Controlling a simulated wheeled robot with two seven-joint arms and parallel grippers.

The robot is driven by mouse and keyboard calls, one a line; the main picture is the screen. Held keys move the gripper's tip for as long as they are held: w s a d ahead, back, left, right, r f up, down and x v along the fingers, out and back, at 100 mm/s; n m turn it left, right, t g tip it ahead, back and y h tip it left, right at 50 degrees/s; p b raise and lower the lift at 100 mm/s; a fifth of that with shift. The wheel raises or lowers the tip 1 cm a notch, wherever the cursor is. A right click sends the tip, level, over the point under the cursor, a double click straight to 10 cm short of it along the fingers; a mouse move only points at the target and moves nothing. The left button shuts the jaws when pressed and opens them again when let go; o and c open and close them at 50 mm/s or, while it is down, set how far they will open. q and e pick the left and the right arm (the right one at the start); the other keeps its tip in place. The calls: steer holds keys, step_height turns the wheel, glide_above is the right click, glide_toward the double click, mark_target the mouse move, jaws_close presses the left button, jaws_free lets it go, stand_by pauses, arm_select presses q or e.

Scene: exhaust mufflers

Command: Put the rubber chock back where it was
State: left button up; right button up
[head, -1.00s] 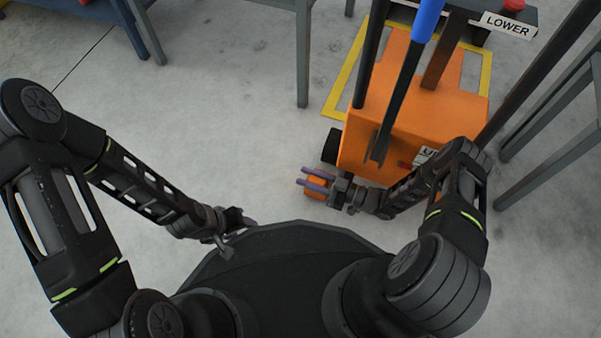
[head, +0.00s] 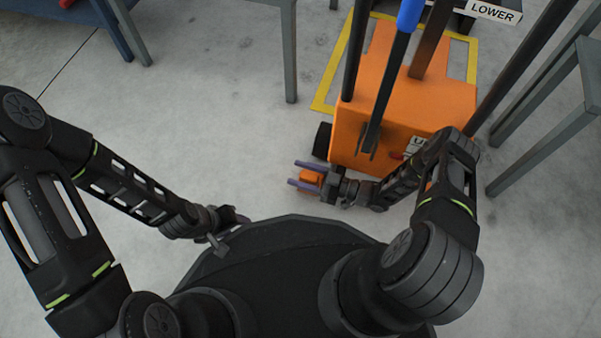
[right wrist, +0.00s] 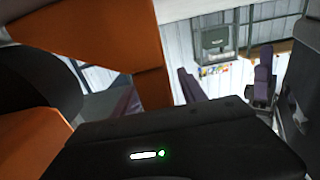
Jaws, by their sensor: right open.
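A small orange block (head: 311,180), which looks like the rubber chock, is low beside the front left of the orange wheeled unit (head: 400,100), near its black wheel (head: 322,140). My right gripper (head: 306,175) is open, its purple fingers pointing left over and around the block. I cannot tell whether they touch it. The right wrist view shows the gripper's purple fingers (right wrist: 228,88) and large orange surfaces (right wrist: 100,35) close by on the left. My left gripper (head: 240,219) is low at the left of my base, away from the block; its jaws are too small to read.
A yellow floor outline (head: 323,92) surrounds part of the orange unit. Dark uprights and a blue-handled lever (head: 410,14) rise from it. A "LOWER" sign (head: 494,11) is behind. Grey stand legs (head: 289,60) stand left and right. The floor at centre left is clear.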

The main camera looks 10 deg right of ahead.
steer(key=shift+s+d+r, duration=0.15)
steer(key=shift+s+d, duration=0.05)
steer(key=shift+d, duration=0.25)
steer(key=p+v, duration=0.1)
steer(key=v, duration=1)
stand_by(1.6)
